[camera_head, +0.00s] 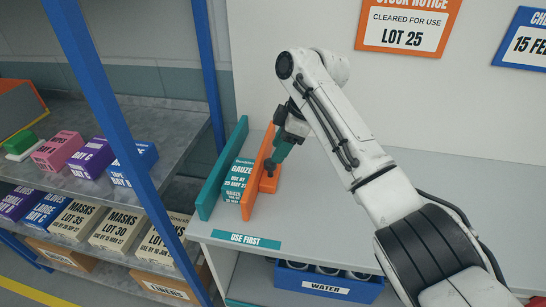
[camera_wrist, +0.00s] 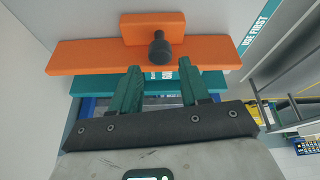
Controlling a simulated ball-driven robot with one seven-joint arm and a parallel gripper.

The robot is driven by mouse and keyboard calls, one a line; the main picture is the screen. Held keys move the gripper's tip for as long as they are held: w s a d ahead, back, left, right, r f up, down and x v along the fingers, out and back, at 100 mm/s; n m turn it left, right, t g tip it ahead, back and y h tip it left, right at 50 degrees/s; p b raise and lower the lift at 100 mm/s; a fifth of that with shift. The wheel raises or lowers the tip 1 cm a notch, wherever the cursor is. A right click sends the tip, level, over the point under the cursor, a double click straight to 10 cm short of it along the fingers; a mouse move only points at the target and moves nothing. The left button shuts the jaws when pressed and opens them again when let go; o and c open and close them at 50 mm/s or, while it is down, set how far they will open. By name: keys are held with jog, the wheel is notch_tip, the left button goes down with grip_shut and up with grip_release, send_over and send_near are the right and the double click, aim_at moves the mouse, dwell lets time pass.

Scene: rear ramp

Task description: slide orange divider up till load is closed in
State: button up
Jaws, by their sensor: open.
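The orange divider (camera_head: 259,178) stands upright on the grey shelf, to the right of the teal gauze boxes (camera_head: 236,180). A teal upright panel (camera_head: 221,168) stands on the boxes' left side. I cannot tell whether the divider touches the boxes. In the wrist view the orange divider (camera_wrist: 90,55) lies across the upper middle, with a dark round knob (camera_wrist: 160,48) on its raised orange block. My gripper (camera_wrist: 160,68) is open, its teal fingertips spread to either side below the knob. In the head view my gripper (camera_head: 275,160) is at the divider's right side, close to the block.
A "USE FIRST" label (camera_head: 241,240) marks the shelf's front edge. Bare shelf (camera_head: 320,215) lies right of the divider. A blue water crate (camera_head: 326,283) sits below. A rack with blue posts (camera_head: 107,95) and several boxes stands at left.

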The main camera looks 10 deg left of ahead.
aim_at(269, 164)
jog(key=shift+x, duration=2.45)
jog(key=shift+c, duration=0.4)
grip_shut()
